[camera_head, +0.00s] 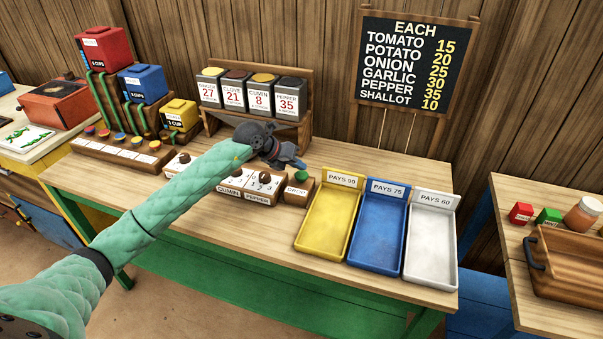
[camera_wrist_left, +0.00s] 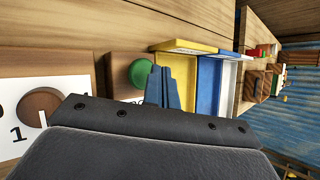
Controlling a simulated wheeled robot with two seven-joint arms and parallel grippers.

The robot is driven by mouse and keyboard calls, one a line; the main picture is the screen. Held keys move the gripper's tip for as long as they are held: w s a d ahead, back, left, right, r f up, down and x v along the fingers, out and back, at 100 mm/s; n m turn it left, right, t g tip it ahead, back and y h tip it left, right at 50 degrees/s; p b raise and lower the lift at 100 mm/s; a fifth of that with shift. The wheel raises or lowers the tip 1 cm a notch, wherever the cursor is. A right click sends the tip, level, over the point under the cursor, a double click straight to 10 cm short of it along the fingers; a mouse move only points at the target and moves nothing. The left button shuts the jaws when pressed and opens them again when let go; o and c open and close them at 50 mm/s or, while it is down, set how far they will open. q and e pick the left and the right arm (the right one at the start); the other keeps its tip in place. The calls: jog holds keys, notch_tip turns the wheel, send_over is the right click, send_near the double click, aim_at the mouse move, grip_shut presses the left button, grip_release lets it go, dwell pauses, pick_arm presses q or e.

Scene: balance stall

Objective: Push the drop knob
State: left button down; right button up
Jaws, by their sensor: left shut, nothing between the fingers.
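The drop knob is a round green knob (camera_wrist_left: 142,73) on a small wooden block in the left wrist view. In the head view its block (camera_head: 296,196), labelled DROP, sits on the wooden table beside the yellow tray. My left gripper (camera_head: 297,163) is shut and empty, with its fingertips just behind and above the block in the head view. In the left wrist view the fingertips (camera_wrist_left: 163,86) appear beside the knob and cover part of the block. I cannot tell whether they touch it. My right gripper is not in view.
The CUMIN and PEPPER dial blocks (camera_head: 256,187) stand left of the drop block. Yellow (camera_head: 302,238), blue (camera_head: 352,255) and white (camera_head: 432,280) trays lie to its right. A spice rack (camera_head: 306,125) stands behind. The table's front strip is clear.

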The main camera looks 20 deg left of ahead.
aim_at(298, 175)
pick_arm(q)
jog(key=shift+r, duration=0.1)
jog(key=shift+r+p, duration=0.95)
jog(key=shift+r, duration=1.5)
